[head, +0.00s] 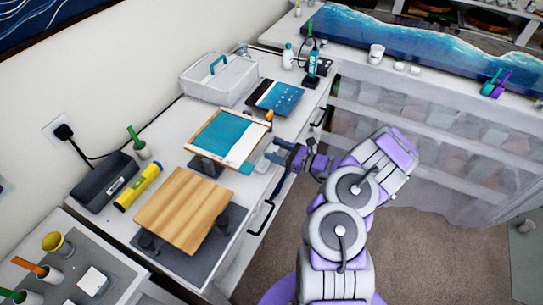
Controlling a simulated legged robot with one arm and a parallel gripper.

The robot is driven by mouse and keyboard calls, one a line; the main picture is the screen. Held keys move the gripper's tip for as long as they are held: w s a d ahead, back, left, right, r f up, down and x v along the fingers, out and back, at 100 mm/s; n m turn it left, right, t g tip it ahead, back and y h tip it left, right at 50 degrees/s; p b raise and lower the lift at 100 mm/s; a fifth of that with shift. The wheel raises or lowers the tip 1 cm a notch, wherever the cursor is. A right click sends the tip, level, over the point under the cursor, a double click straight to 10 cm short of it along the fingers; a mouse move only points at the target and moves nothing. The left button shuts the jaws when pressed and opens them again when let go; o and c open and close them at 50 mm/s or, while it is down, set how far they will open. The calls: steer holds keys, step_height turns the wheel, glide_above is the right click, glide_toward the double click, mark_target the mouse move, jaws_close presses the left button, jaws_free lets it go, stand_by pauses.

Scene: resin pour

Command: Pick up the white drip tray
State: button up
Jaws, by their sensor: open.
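I cannot tell for sure which thing is the white drip tray. A small pale piece (262,165) lies at the counter's front edge, partly hidden by my gripper; its shape is unclear. Beside it, a teal-and-white panel with a wooden edge (222,132) sits raised on a dark stand. My gripper (274,151) is open, just right of the panel at the counter edge, with its fingers pointing left. I cannot tell whether it touches the pale piece.
A clear-white box with a teal handle (205,88) stands behind the panel. A wooden board (187,208) on dark supports is nearer. A yellow tube (138,187) and a dark box (104,180) lie along the wall. The floor (430,255) at right is clear.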

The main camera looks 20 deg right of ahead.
steer(key=shift+x, duration=1.05)
steer(key=c, duration=1.1)
steer(key=shift+c, duration=0.2)
steer(key=shift+r, duration=0.45)
step_height(320, 180, up, 3)
steer(key=shift+s+r+p, duration=0.1)
steer(key=shift+p, duration=0.45)
steer(key=s+a+p, duration=0.3)
steer(key=s+a, duration=0.1)
steer(key=s, duration=1.1)
steer(key=shift+s+r, duration=0.2)
steer(key=shift+r, duration=0.3)
